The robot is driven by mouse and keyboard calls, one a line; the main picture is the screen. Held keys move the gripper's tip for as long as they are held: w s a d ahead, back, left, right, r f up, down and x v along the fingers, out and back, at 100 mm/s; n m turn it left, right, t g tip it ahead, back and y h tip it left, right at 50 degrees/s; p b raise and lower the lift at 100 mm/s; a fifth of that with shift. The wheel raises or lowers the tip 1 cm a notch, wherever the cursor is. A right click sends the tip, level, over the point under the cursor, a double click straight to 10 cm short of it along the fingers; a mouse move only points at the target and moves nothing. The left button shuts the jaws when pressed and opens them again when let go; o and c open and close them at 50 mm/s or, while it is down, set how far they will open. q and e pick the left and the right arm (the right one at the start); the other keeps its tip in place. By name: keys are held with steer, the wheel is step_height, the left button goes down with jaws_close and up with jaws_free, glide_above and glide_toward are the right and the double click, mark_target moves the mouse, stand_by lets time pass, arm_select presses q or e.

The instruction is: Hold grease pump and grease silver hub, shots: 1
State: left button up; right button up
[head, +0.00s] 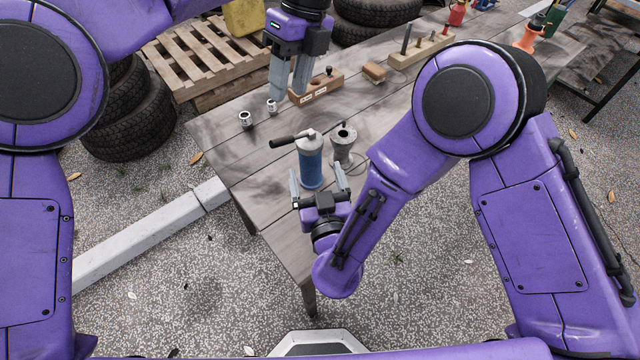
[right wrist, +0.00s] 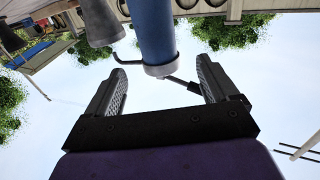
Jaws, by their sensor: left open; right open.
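The grease pump (head: 311,165) is a blue cylinder with a silver cap and black lever, upright on the table. Its body also shows in the right wrist view (right wrist: 153,30). My right gripper (head: 316,170) is open, with its fingers low on either side of the pump's near side, not closed on it. A grey flanged hub-like part (head: 342,147) stands just right of the pump; I cannot be sure it is the silver hub. Two small silver cups (head: 245,119) (head: 271,105) stand further left. My left gripper (head: 287,95) is open and empty, pointing down by the left end of a labelled wooden block.
The wooden block (head: 322,85) has a dark knob. Behind it are a small wooden piece (head: 374,72) and a wooden rack with pegs (head: 421,50). A pallet (head: 205,55) and tyres (head: 135,115) stand left of the table (head: 238,165). The table's front edge is near the pump.

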mark_target(312, 158)
steer(key=w, duration=0.5)
steer(key=w+a, duration=0.1)
steer(key=w, duration=0.2)
steer(key=shift+c, duration=0.3)
